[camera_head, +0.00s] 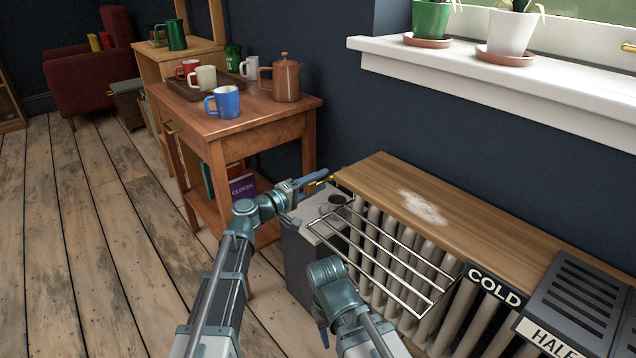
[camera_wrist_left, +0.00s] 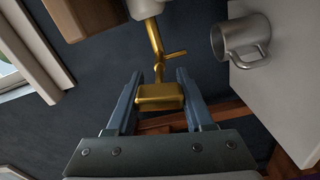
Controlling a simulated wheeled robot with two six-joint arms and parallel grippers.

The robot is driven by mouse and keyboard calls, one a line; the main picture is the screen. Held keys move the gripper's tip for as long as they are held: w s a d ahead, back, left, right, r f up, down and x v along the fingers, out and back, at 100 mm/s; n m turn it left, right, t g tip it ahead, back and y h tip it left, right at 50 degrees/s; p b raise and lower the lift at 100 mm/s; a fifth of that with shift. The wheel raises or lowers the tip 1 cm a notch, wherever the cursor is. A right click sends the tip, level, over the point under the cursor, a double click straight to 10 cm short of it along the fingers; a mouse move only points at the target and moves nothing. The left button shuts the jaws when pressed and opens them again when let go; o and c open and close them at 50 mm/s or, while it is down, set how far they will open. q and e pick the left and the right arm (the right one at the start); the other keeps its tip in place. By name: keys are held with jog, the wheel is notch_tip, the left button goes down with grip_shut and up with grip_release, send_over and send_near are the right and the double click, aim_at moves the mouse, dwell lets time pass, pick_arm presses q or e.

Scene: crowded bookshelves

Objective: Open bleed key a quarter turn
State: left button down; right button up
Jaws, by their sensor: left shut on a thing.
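The brass bleed key (camera_wrist_left: 160,96) sits between the two fingers of my left gripper (camera_wrist_left: 160,100) in the left wrist view, and the fingers are shut on its block-shaped handle. A brass stem (camera_wrist_left: 156,42) with a small side pin runs from it up to the pale radiator end (camera_wrist_left: 146,8). In the head view my left gripper (camera_head: 312,184) is at the radiator's far left end, with a little brass (camera_head: 319,183) showing.
A metal cup (camera_wrist_left: 240,40) stands on a grey box (camera_head: 302,250) close beside the key. A wire rack (camera_head: 402,252) hangs before the radiator (camera_head: 432,262), under a wooden shelf (camera_head: 470,217). A mug table (camera_head: 215,123) stands behind. Floor (camera_head: 100,240) at left is clear.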

pick_arm(q)
jog(key=shift+c, duration=1.4)
grip_release()
jog(key=v, duration=1.4)
jog(key=shift+d, duration=0.1)
